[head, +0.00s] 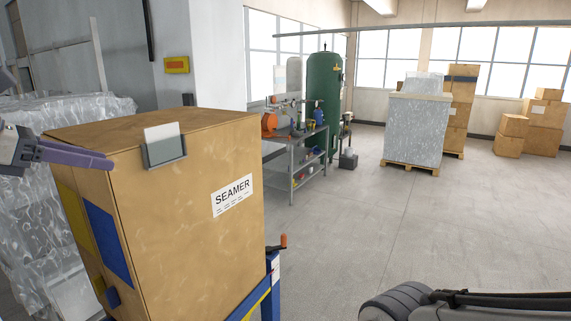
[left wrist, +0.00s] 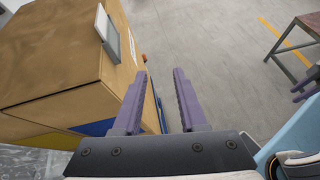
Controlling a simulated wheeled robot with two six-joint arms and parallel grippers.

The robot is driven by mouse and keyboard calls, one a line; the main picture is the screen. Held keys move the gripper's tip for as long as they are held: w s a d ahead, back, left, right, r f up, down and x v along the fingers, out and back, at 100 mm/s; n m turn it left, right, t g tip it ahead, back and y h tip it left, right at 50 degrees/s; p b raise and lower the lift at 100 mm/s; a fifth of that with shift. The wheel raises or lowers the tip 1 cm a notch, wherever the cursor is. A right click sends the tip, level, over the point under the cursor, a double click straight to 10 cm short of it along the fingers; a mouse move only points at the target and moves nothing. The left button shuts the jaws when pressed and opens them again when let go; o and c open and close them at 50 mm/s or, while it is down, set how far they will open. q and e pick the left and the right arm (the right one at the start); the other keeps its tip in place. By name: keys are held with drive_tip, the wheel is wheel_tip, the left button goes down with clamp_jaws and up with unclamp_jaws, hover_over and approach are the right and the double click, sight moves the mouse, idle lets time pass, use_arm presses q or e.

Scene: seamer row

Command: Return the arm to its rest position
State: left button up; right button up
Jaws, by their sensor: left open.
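My left gripper (head: 110,160) comes in from the left in the head view, in front of the upper left part of a large brown machine housing marked SEAMER (head: 200,225). Its purple jaws are open and empty. In the left wrist view the two jaws (left wrist: 161,72) stand apart with bare floor showing between them. The housing (left wrist: 60,55) lies left of them; whether the left jaw touches it I cannot tell. A small purple part at the right edge of the wrist view may be my right gripper; its jaw state does not show.
A grey holder with a white card (head: 164,146) is on the housing. An orange-handled crank (head: 280,243) stands out at its right. Behind are a workbench (head: 300,160), a green tank (head: 323,100) and a wrapped pallet (head: 414,130). The floor at middle right is clear.

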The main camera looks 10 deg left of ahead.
use_arm(q)
drive_tip(key=d+f+m+g+b, duration=0.3)
drive_tip(key=d+f+m+g, duration=0.6)
drive_tip(key=d+f+m, duration=1)
drive_tip(key=s+d+f+m+g+y+b, duration=0.2)
drive_tip(key=s+d+f+m+y, duration=0.3)
drive_tip(key=s+d+f+m, duration=0.9)
wheel_tip(320, 180, down, 4)
drive_tip(key=s+m+b, duration=0.1)
drive_tip(key=m, duration=0.2)
drive_tip(key=shift+d+m, duration=0.25)
drive_tip(key=shift+m, duration=0.05)
drive_tip(key=shift+a, duration=0.1)
